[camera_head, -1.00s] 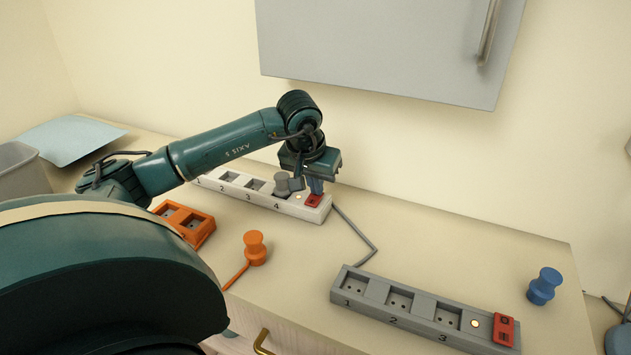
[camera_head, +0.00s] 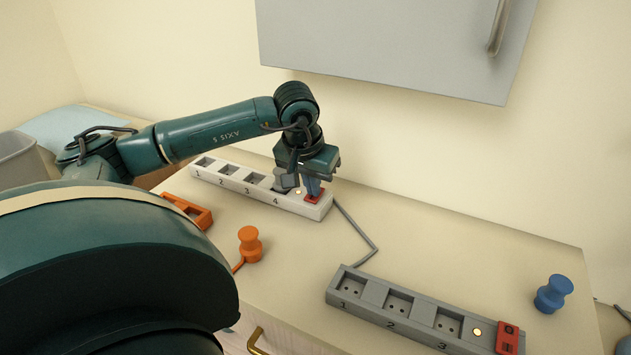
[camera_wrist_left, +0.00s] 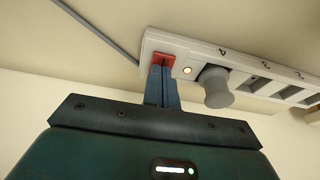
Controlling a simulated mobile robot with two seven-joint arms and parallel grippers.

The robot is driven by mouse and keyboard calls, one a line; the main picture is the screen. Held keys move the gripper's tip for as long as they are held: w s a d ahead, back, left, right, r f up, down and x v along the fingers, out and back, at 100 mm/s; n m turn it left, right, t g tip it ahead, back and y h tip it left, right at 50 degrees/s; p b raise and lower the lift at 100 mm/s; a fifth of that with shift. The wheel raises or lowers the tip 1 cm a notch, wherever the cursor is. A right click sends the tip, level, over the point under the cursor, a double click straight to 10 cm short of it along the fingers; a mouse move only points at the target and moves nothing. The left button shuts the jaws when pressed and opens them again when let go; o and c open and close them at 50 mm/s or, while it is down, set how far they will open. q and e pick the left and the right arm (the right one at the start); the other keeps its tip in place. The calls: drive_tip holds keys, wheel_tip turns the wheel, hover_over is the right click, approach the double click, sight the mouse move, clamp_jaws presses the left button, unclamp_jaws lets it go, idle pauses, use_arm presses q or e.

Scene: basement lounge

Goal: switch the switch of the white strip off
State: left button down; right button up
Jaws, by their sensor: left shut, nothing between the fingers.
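The white strip (camera_head: 233,186) lies along the back of the counter, with numbered sockets and a grey plug (camera_head: 283,183) in the socket by the number 4. Its red switch (camera_head: 312,199) is at its right end, beside a small lit lamp (camera_head: 298,191). My left gripper (camera_head: 313,190) is shut and empty, pointing down with its fingertips at the red switch. In the left wrist view the closed fingers (camera_wrist_left: 161,72) overlap the lower part of the red switch (camera_wrist_left: 165,58), and the lamp (camera_wrist_left: 187,70) glows. Whether they touch is hard to tell. My right gripper is not in view.
A grey strip (camera_head: 366,279) with its own red switch (camera_head: 507,338) lies at the front right. A grey cabinet (camera_head: 390,45) hangs above.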

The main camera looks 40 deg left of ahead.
sight(311, 199)
use_arm(q)
drive_tip(key=shift+s+f, duration=0.1)
drive_tip(key=shift+f, duration=0.05)
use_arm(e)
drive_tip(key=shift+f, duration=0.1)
